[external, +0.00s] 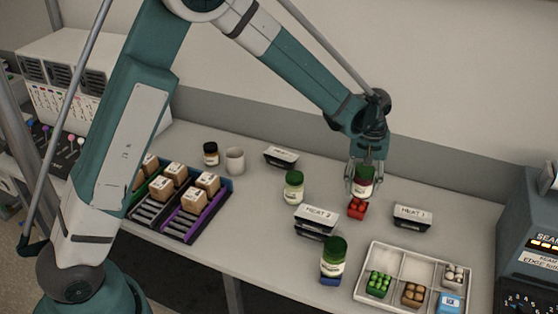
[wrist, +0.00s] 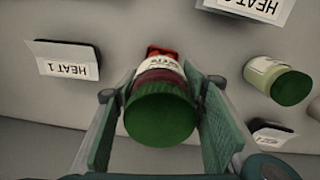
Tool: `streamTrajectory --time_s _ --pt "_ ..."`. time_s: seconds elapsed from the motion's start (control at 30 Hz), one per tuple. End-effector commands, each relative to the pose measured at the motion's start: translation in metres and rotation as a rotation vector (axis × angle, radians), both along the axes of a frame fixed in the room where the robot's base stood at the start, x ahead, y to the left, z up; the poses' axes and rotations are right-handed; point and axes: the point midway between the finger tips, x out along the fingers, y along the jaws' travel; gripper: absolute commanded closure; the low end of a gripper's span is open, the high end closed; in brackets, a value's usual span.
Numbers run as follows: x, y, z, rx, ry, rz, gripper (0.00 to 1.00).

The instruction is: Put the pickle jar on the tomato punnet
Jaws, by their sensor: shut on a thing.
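My gripper (external: 362,186) is shut on a green-lidded jar (external: 365,174) with a white label and dark red contents. The jar also fills the middle of the wrist view (wrist: 160,108), between the fingers, lid toward the camera. Its label is too small to read. The red tomato punnet (external: 357,209) is right under the jar on the table; its edge shows past the jar in the wrist view (wrist: 160,50). I cannot tell whether jar and punnet touch. Another green-lidded jar (external: 293,187), with pale green contents, stands to the left.
Black trays with white labels (external: 412,217) (external: 315,219) flank the punnet. A third green-lidded jar (external: 332,258) stands on a blue item in front. A white divided tray (external: 383,263) holds punnets at front right. A crate of boxes (external: 218,217) is left.

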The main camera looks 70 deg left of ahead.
Motion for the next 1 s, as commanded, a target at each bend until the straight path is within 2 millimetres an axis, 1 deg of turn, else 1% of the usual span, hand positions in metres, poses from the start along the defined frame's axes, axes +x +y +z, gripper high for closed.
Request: streamTrajectory --time_s 0.47,0.8,1.0 --pt "0.000 0.000 -0.006 0.000 0.000 0.000 0.80" --pt "0.000 0.000 -0.035 0.000 0.000 0.000 0.80" --pt "0.000 0.000 -0.040 0.000 0.000 0.000 0.80"
